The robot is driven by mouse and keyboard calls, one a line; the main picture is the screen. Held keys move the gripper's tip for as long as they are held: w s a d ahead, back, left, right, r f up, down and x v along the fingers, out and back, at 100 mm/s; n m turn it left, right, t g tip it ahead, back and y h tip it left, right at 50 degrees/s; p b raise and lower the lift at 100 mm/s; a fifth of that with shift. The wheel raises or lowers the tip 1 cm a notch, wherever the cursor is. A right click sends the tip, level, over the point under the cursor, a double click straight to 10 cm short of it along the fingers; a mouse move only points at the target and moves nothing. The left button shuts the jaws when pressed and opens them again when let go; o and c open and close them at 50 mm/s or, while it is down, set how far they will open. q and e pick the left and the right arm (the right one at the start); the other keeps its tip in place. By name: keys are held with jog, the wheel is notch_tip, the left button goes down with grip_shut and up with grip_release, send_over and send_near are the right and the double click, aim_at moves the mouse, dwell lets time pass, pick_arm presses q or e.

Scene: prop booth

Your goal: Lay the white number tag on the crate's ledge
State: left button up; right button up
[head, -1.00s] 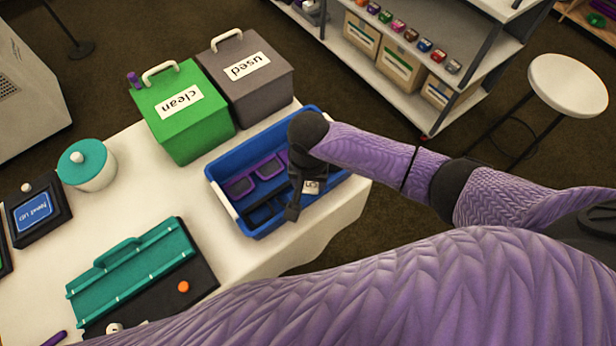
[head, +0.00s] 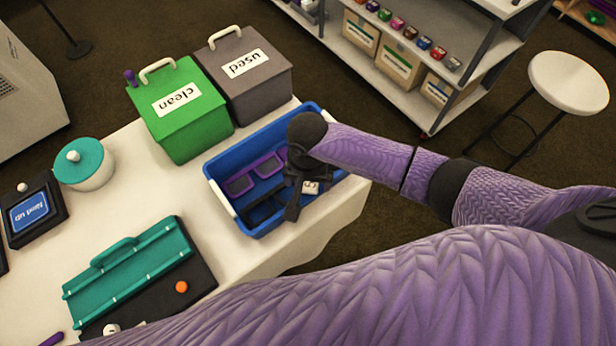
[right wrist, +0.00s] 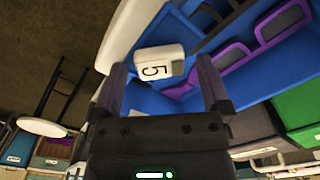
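The white number tag (head: 311,187), marked 5, is at the near right side of the blue crate (head: 222,170). It also shows in the right wrist view (right wrist: 158,63), in front of the crate's blue wall and close to its white end piece (right wrist: 125,32). My right gripper (right wrist: 160,68) is open, one finger on either side of the tag, with gaps between tag and fingers. In the head view my right gripper (head: 304,196) is over the crate's right part. I cannot tell whether the tag rests fully on the ledge. My left gripper is out of view.
Purple-framed glasses (head: 240,184) and dark glasses lie in the crate. The green "clean" box (head: 190,125) and grey "used" box (head: 247,85) stand behind it. A teal rack (head: 130,270) is at the left front.

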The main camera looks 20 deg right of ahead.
aim_at(308, 184)
notch_tip(308, 184, up, 10)
jog(key=p, duration=0.4)
dwell(0.6)
